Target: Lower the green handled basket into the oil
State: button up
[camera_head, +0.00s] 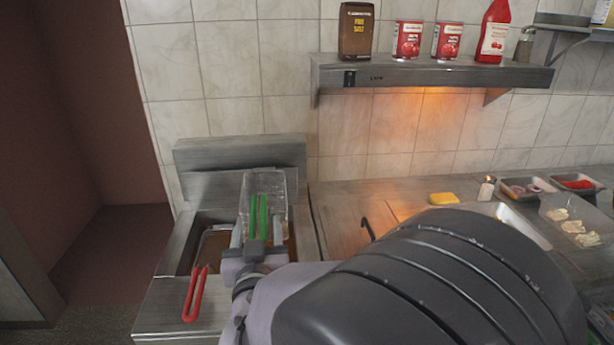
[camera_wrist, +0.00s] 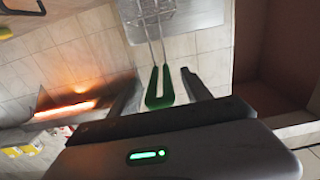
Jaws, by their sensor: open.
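The green-handled basket (camera_head: 272,186) is at the fryer (camera_head: 176,297), its wire mesh near the back panel. Its green handle (camera_head: 263,213) points toward me. In the wrist view the handle is a green loop (camera_wrist: 165,93) lying between the two fingers, with the wire mesh (camera_wrist: 152,12) beyond. My gripper (camera_head: 257,232) is open around the handle; a gap shows on each side in the wrist view (camera_wrist: 160,77). A red-handled basket (camera_head: 195,292) sits in the left of the fryer well. Brown oil (camera_head: 211,218) shows around it. My arm hides the well's right front.
A shelf (camera_head: 430,75) with cans and bottles hangs on the tiled wall above the counter. A yellow block (camera_head: 443,198), a small shaker (camera_head: 486,189) and food trays (camera_head: 525,190) stand on the right counter. Open floor lies left of the fryer.

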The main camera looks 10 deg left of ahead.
aim_at(256, 204)
jog(key=shift+w+a, duration=0.2)
jog(key=shift+w, duration=0.5)
jog(key=shift+c, duration=0.3)
grip_shut()
jog(key=shift+r, duration=0.1)
notch_tip(256, 204, up, 5)
jog(key=shift+f+p, duration=0.1)
jog(key=shift+p, duration=1.1)
